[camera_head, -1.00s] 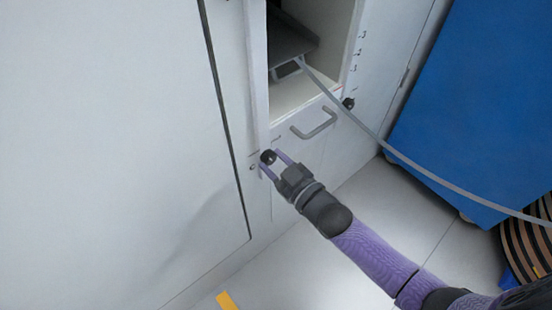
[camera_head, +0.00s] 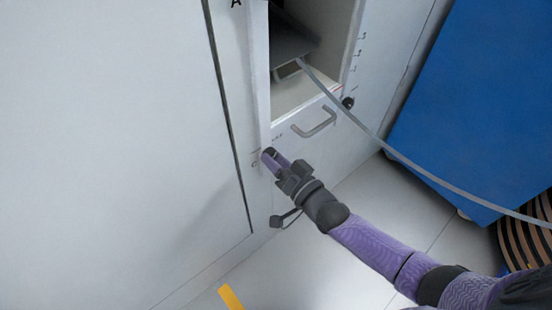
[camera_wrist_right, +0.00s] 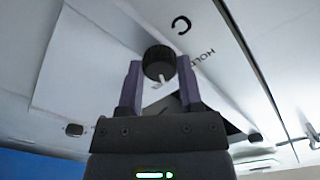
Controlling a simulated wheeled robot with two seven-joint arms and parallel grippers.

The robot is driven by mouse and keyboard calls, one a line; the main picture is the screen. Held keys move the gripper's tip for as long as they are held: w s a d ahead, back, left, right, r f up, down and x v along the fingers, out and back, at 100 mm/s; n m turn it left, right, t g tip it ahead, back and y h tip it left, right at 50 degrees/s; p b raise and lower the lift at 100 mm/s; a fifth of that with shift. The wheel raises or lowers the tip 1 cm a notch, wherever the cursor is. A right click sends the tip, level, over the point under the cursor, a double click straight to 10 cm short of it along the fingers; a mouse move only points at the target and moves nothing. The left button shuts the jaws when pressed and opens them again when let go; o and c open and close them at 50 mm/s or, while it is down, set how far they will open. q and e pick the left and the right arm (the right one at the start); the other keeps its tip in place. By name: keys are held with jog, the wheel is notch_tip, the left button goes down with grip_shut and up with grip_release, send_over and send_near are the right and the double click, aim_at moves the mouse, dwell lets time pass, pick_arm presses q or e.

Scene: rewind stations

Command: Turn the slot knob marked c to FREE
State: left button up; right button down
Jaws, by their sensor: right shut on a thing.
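The slot knob marked c (camera_wrist_right: 160,62) is a dark round ribbed knob on the white cabinet front. In the right wrist view it sits between the two purple fingers of my right gripper (camera_wrist_right: 158,84), which is shut on it. A white mark shows on its lower side. My left gripper is not in view.
A grey handle (camera_head: 314,122) and another dark knob (camera_head: 348,102) are on the cabinet right of my gripper. A grey strip (camera_head: 420,178) runs from the bay past a blue block (camera_head: 475,110). A small dark thing (camera_head: 277,221) hangs below my gripper.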

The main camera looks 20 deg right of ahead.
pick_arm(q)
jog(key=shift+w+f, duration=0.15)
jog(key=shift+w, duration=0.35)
pick_arm(e)
jog(key=m, duration=0.2)
jog(key=shift+m, duration=0.3)
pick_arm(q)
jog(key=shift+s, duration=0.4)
pick_arm(e)
jog(key=shift+c, duration=1.3)
grip_release()
